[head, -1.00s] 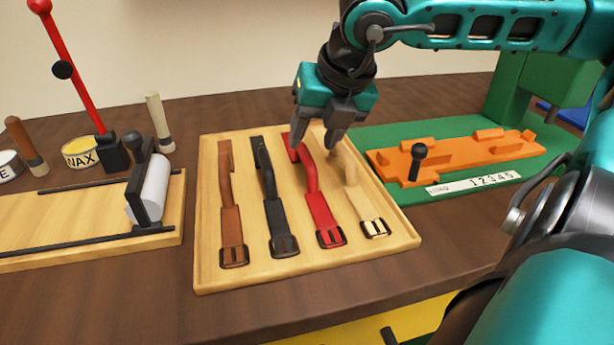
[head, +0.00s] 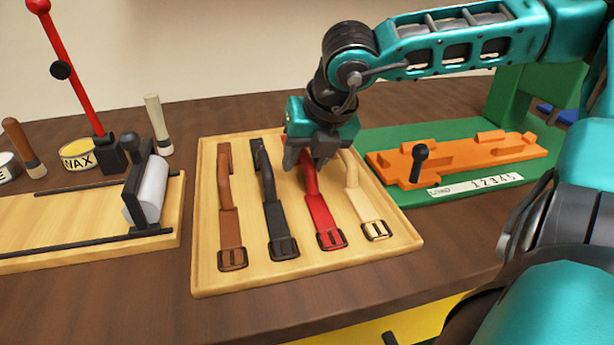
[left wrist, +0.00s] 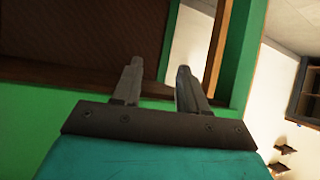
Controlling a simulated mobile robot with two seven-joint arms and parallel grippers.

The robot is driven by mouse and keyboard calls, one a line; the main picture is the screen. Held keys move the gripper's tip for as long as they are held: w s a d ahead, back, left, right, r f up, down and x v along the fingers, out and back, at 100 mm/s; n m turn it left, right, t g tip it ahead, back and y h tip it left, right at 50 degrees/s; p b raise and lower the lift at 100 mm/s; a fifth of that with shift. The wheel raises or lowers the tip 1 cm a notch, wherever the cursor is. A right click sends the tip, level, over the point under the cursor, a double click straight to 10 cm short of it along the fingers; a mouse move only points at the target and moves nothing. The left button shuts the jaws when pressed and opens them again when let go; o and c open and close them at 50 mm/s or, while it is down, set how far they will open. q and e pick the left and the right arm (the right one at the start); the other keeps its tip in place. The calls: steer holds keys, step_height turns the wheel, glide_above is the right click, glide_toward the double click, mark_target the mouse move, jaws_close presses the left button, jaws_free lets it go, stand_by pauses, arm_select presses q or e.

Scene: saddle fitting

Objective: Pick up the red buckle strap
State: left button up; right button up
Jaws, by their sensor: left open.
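The red buckle strap (head: 318,210) lies on a light wooden tray in the head view, third from the left, its buckle toward the front edge. Its back part is raised and partly hidden behind my right gripper (head: 306,163). My right gripper points down over this raised part, one finger on each side, with the fingers apart. Whether they touch the strap is not clear. My left gripper (left wrist: 157,82) shows only in the left wrist view, open and empty, away from the straps.
The tray (head: 300,278) also holds a brown strap (head: 230,220), a black strap (head: 275,210) and a cream strap (head: 362,205). An orange fixture (head: 465,158) on a green base stands at right, a roller board (head: 80,225) at left.

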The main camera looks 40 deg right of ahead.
jaws_close()
stand_by(0.3)
